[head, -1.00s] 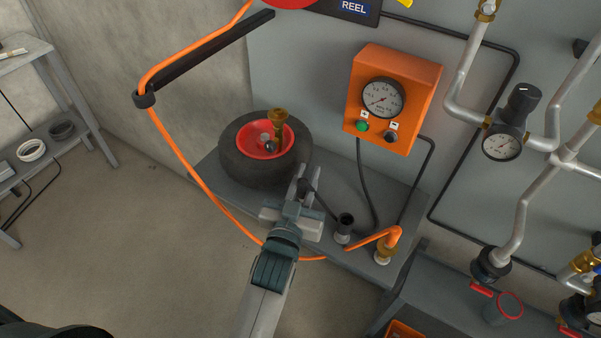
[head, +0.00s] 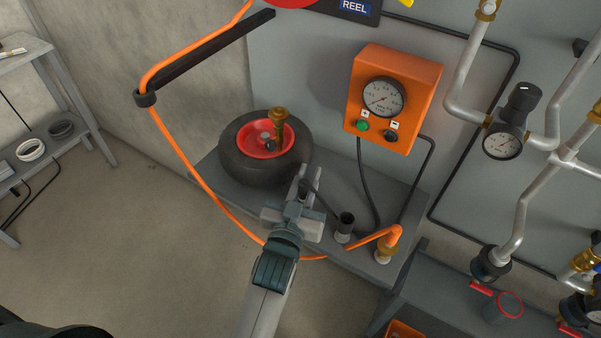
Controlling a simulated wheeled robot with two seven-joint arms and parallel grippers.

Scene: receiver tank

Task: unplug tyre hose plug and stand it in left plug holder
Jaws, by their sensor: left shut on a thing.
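My left gripper (head: 301,182) is shut at the front right edge of the tyre (head: 258,173). A black hose (head: 322,200) leaves its fingertips and runs down to the right, so the tyre hose plug seems to be between the fingers. The plug itself is mostly hidden, and I cannot tell whether it is still seated. The left plug holder (head: 345,226), a dark upright cup on the grey bench, stands right of the gripper with its mouth open and nothing seen in it. My right gripper is out of view.
A brass fitting (head: 280,116) stands up at the tyre's red hub. An orange hose (head: 377,238) ends in a brass fitting (head: 384,255) right of the cup. An orange gauge box (head: 393,99) hangs behind. The bench (head: 340,185) is mostly clear between tyre and cup.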

